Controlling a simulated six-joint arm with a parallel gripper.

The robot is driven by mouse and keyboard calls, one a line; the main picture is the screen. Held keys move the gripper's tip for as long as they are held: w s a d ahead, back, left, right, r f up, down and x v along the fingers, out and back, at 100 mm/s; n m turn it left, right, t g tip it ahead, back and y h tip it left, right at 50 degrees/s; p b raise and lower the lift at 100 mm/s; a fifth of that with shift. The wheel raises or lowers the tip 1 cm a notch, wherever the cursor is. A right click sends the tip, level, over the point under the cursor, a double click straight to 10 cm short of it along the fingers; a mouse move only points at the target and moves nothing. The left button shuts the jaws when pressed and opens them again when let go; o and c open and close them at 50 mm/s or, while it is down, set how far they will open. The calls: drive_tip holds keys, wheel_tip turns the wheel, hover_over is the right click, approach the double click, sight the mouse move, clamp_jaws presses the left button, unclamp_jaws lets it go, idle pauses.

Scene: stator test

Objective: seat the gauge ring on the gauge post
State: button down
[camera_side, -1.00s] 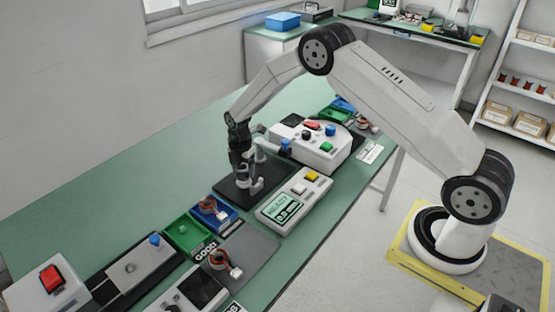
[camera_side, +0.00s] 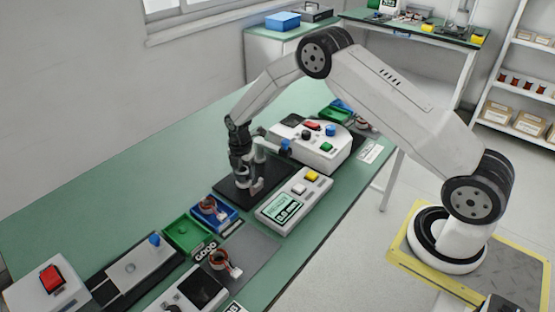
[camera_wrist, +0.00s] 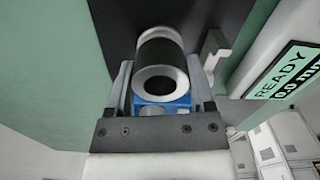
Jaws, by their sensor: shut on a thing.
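My gripper (camera_side: 246,187) is low over the dark base plate (camera_side: 222,190) of the gauge station in the side view. In the wrist view my gripper (camera_wrist: 160,88) has one finger on each side of a round part and is shut on it. This is the gauge ring (camera_wrist: 160,82), a silver ring with a dark bore and a black outer band. A pale cylinder end (camera_wrist: 160,38), seemingly the gauge post, lines up with it on the dark plate. I cannot tell whether the ring is around the post or only in line with it. The fingers hide them in the side view.
A gauge readout box (camera_side: 294,199) stands right of the plate; its screen shows READY in the wrist view (camera_wrist: 290,72). A white test unit (camera_side: 310,142) with knobs is behind. Blue (camera_side: 222,216) and green (camera_side: 188,236) bins are in front. Green bench is free at left.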

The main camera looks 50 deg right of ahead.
drive_tip(key=shift+f, duration=0.15)
unclamp_jaws()
idle(0.4)
drive_tip(key=shift+r, duration=3.9)
